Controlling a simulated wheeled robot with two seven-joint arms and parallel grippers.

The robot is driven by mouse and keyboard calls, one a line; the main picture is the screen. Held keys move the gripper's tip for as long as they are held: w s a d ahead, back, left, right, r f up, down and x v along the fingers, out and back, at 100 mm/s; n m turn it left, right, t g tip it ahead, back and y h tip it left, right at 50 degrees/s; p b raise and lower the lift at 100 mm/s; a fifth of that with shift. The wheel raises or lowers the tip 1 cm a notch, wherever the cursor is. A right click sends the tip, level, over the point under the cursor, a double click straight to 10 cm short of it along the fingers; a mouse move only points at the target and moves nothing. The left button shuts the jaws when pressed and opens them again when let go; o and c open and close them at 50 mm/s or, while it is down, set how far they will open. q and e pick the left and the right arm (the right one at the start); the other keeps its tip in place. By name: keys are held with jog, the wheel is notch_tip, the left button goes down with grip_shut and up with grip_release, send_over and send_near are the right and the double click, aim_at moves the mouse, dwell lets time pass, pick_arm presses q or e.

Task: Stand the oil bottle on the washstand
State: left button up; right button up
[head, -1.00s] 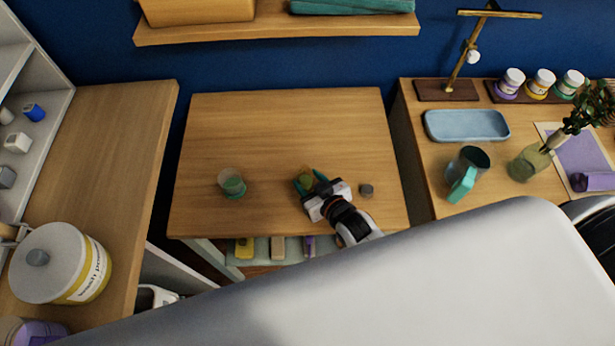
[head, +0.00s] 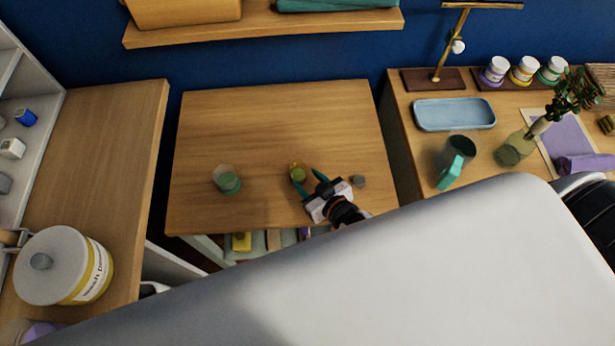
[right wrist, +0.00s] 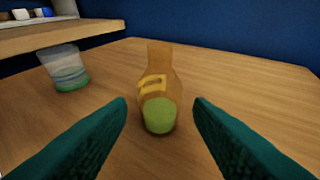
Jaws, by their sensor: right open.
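The oil bottle (head: 297,172), amber with a yellow mark and a round green area low down, is on the middle wooden top, which I take to be the washstand (head: 270,120). In the right wrist view the bottle (right wrist: 159,88) appears upright, neck upward. My right gripper (head: 308,181) is open on the near side of the bottle. Its teal fingers (right wrist: 160,130) are spread left and right, with the bottle just beyond them and a gap on each side. My left gripper is not in view.
A clear tumbler with a green base (head: 227,181) stands left of the bottle. The back of the washstand is clear. A lidded jar (head: 62,266) and a right-hand counter (head: 410,140) flank it.

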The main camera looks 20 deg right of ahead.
jog(key=shift+p+v, duration=0.95)
jog(key=shift+v, duration=0.65)
jog(key=b+v, duration=0.3)
jog(key=v, duration=0.9)
jog(key=shift+f, duration=0.1)
